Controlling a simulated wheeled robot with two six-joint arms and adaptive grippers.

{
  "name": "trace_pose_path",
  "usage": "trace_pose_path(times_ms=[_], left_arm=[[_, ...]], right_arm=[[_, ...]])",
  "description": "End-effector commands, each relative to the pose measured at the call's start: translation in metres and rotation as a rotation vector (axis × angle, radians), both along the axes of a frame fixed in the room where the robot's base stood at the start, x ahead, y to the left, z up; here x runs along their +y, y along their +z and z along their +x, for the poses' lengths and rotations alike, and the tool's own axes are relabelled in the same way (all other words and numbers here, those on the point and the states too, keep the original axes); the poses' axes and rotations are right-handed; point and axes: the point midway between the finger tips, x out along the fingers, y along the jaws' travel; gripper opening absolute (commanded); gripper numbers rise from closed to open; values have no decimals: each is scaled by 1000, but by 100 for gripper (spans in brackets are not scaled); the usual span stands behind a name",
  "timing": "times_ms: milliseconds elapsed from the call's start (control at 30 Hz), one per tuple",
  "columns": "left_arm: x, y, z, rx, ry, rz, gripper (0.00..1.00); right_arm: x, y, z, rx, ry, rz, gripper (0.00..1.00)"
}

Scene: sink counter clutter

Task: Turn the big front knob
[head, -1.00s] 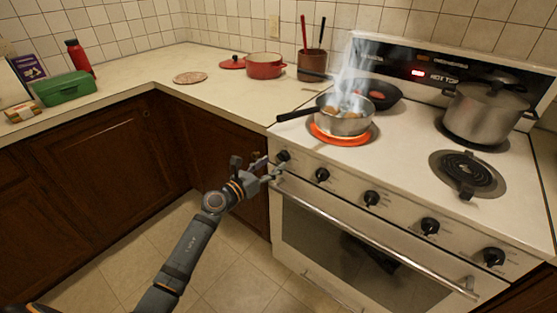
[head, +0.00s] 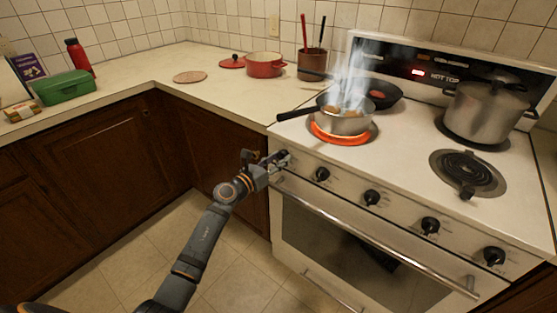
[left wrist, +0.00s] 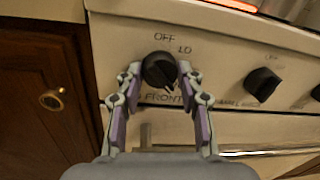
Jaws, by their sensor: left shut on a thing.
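The big front knob (left wrist: 159,68) is black and sits at the left end of the stove's front panel, with "OFF", "LO" and "FRONT" printed around it. My left gripper (head: 281,159) is at this knob and covers most of it in the head view. In the left wrist view its two fingertips (left wrist: 160,77) close on the knob's left and right sides. The exact turn of the knob is hard to read. My right gripper is not in view.
Several other black knobs (head: 371,197) line the panel to the right. The oven handle (head: 370,232) runs just below. A smoking steel pan (head: 343,124) stands on the glowing front-left burner (head: 338,138). A large pot (head: 485,115) stands at the back right.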

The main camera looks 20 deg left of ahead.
Motion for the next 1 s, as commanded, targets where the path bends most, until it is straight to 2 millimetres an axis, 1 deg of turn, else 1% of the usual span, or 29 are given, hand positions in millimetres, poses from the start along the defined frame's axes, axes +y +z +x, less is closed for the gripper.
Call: trace_pose_path(times_ms=[167,367,567,1000], left_arm=[[0,0,0,6,-1,-15,6],[0,1,0,35,-1,-92,6],[0,1,0,88,0,-237,6],[0,1,0,229,2,-632,6]], right_arm=[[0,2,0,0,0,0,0],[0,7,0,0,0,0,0],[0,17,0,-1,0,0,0],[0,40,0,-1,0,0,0]])
